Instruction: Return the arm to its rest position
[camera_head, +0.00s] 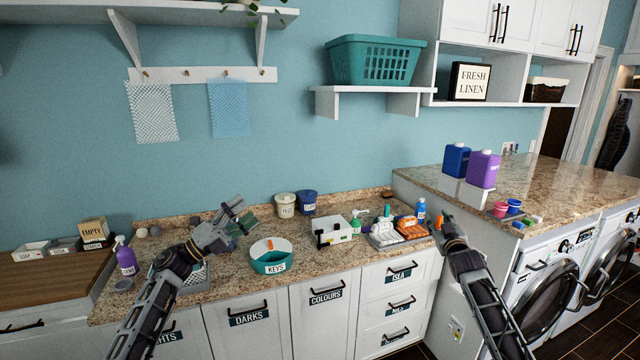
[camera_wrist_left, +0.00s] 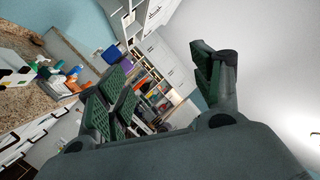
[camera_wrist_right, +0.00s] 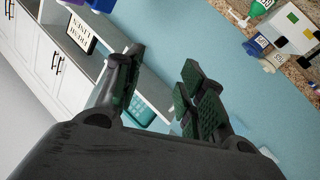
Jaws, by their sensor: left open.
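My left gripper (camera_head: 243,213) is raised over the left part of the granite counter, above and left of the teal and white KEYS bowl (camera_head: 272,262). Its fingers stand apart and hold nothing in the left wrist view (camera_wrist_left: 162,70). My right gripper (camera_head: 446,220) is up in front of the corner where the low counter meets the higher one. In the right wrist view (camera_wrist_right: 162,72) its fingers are apart with nothing between them. Both arms come in from the bottom edge of the head view and are bent.
The granite counter (camera_head: 225,283) holds a grey basket partly behind my left arm, a white box (camera_head: 331,233), trays of small items (camera_head: 385,236) and a purple spray bottle (camera_head: 126,258). Blue and purple jugs (camera_head: 483,169) stand on the higher counter. A shelf holds a teal basket (camera_head: 373,60).

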